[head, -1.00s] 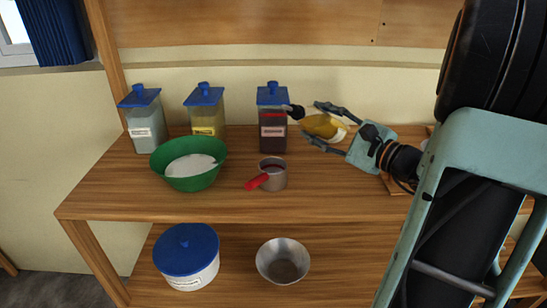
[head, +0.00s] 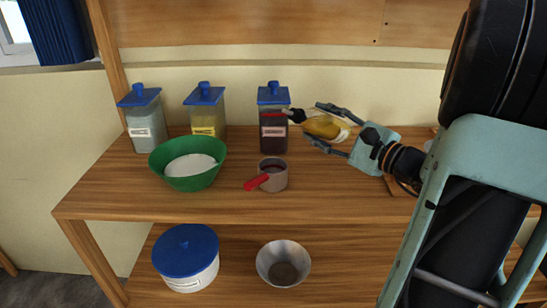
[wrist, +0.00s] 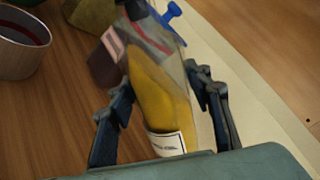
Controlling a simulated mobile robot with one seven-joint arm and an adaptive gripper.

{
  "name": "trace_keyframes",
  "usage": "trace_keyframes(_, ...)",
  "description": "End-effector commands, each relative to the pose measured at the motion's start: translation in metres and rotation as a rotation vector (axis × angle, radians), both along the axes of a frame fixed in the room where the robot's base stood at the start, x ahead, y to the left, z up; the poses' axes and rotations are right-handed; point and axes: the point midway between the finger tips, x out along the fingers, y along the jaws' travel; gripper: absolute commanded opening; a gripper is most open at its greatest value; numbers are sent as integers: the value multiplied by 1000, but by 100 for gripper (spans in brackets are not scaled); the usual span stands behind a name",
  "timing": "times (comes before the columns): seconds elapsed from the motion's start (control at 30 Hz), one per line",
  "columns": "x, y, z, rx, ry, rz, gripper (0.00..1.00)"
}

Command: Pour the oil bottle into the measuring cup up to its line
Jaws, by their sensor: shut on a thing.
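The oil bottle (head: 326,127) holds yellow oil and lies tilted almost level, with its dark neck pointing left in the head view. My gripper (head: 312,123) is shut on it, one finger on each side. In the wrist view the bottle (wrist: 160,95) shows yellow between the fingers (wrist: 160,88), with a white label near the palm. The measuring cup (head: 277,180) is grey with a red handle and stands upright on the shelf, left of and nearer than the bottle. A dark red band shows inside the cup (wrist: 18,62). I see no oil stream.
A dark jar with a blue lid (head: 272,139) stands close behind the bottle's neck. Two more blue-lidded jars (head: 206,118) (head: 146,122) and a green bowl (head: 160,165) stand left. A white tub (head: 190,278) and a metal bowl (head: 283,253) are on the lower shelf.

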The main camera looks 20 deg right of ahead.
Motion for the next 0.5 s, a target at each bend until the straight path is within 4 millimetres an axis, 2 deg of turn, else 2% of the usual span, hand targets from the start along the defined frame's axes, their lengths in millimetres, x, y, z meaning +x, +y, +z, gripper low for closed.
trace_keyframes(0.5, -1, 1, -1, -30, -17, -1, 0)
